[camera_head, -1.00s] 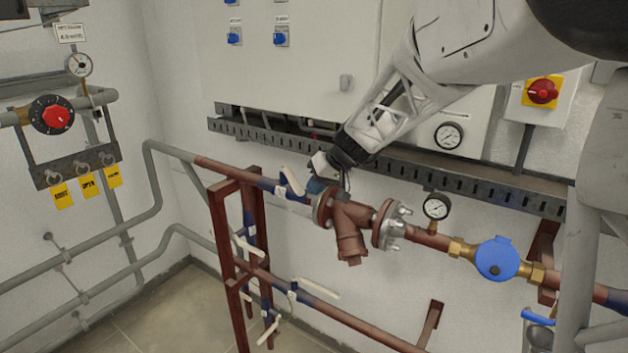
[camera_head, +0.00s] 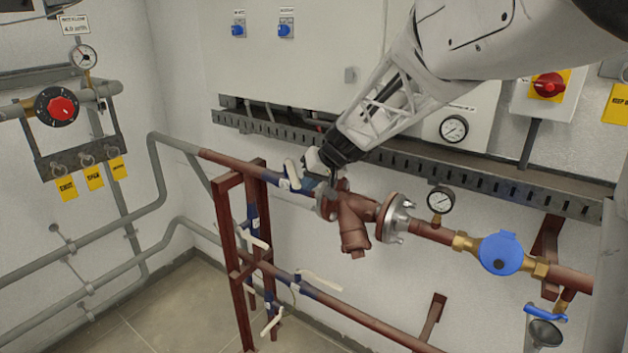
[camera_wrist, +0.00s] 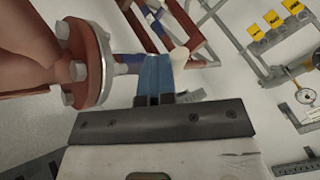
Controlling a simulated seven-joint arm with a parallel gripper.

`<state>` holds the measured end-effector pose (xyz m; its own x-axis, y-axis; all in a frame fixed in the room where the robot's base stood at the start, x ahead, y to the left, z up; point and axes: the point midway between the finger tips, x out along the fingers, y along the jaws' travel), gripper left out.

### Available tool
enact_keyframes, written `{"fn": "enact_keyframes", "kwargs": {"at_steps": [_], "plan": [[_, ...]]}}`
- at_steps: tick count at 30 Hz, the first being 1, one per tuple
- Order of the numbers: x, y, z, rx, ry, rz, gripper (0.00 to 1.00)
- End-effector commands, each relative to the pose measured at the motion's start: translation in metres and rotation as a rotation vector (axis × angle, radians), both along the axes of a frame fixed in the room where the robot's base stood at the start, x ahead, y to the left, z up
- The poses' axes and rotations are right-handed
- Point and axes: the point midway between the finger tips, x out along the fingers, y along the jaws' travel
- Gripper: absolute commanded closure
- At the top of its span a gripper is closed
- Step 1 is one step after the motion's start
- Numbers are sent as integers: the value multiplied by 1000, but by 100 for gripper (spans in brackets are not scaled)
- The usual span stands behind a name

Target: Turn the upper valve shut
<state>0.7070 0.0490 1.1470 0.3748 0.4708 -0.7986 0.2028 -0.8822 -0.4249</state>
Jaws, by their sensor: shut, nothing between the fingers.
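The upper valve (camera_head: 284,184) is a blue body on the upper brown pipe, left of the flanged fitting. Its white lever (camera_head: 293,170) points upward, away from the pipe line, in the head view. My gripper (camera_wrist: 157,60) has its blue fingers together with nothing between them. In the wrist view the pale end of the lever (camera_wrist: 180,58) is just right of the fingertips; whether they touch I cannot tell. In the head view my wrist hangs just right of the lever, and my fingers are partly hidden.
The brown flanged fitting (camera_head: 355,222) is close to my gripper, and its bolted flange (camera_wrist: 88,65) shows left of the fingers. A red frame (camera_head: 230,255) and lower valve levers (camera_head: 321,281) are below. A slotted rail (camera_head: 440,172) runs along the wall behind.

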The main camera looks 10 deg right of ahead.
Motion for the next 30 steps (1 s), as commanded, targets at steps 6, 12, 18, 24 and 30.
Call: {"fn": "enact_keyframes", "kwargs": {"at_steps": [6, 12, 18, 24, 30], "plan": [[-4, 24, 0, 0, -1, -106, 100], [-4, 43, 0, 0, 0, -202, 100], [-2, 58, 0, 0, -1, -279, 100], [0, 73, -1, 1, 1, -279, 100], [5, 95, 0, 0, 1, -277, 100]]}}
